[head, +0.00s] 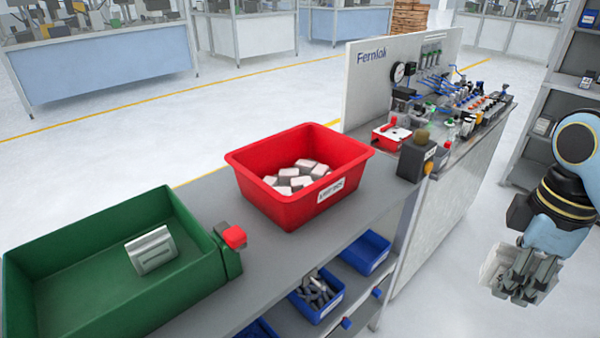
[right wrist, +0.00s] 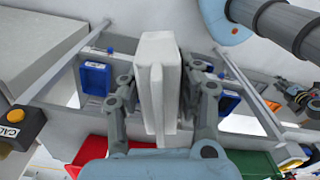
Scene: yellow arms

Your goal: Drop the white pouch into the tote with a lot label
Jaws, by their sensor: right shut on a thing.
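My right gripper (head: 530,278) hangs at the right of the head view, over the floor and away from the totes. It is shut on a white pouch (head: 492,264). In the right wrist view the pouch (right wrist: 157,80) stands upright between the two fingers (right wrist: 158,105). A red tote (head: 268,206) sits on the grey bench, with a white printed label (head: 331,190) on its front and several white pouches (head: 298,177) inside. A green tote (head: 120,222) at the left holds one whitish packet (head: 152,250); no label shows on it. My left gripper is out of view.
A dark box with a yellow button (head: 410,163) stands right of the red tote. Behind it is a test rig (head: 440,85) with hoses and a tall panel. Blue bins (head: 318,297) sit under the bench. A grey shelf (head: 535,150) stands at the right.

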